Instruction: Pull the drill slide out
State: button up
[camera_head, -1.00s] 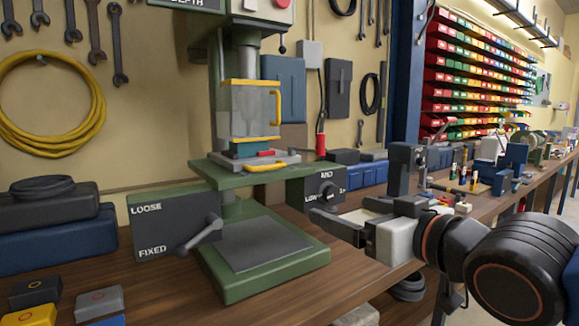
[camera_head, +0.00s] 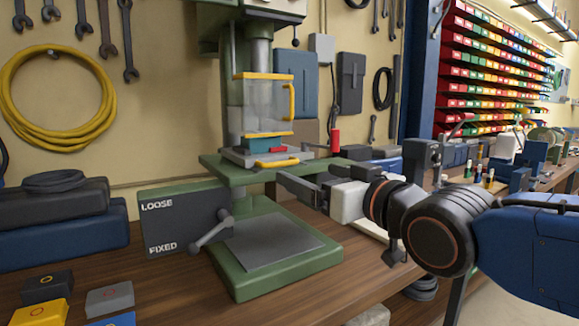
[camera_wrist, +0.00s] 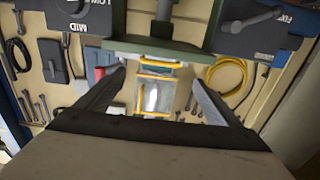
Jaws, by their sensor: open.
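The green drill press table (camera_head: 222,168) carries a grey slide plate (camera_head: 245,157) with a yellow handle (camera_head: 277,163) at its front. A blue block with a red part (camera_head: 263,147) sits on the slide. A clear guard with a yellow frame (camera_head: 262,103) stands over it, also seen in the wrist view (camera_wrist: 153,97). The LOOSE/FIXED box (camera_head: 170,222) has its lever (camera_head: 210,235) pointing down-left, toward FIXED. My gripper (camera_head: 298,170) is open and empty, just right of the handle. In the wrist view the open fingers (camera_wrist: 158,75) frame the guard and the table edge.
The green press base (camera_head: 290,280) is below. Small coloured boxes (camera_head: 110,297) lie at the lower left. Blue and black cases (camera_head: 62,235) stand left.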

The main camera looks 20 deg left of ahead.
aim_at(284, 163)
jog(key=x, duration=0.9)
jog(key=shift+w+a, duration=0.15)
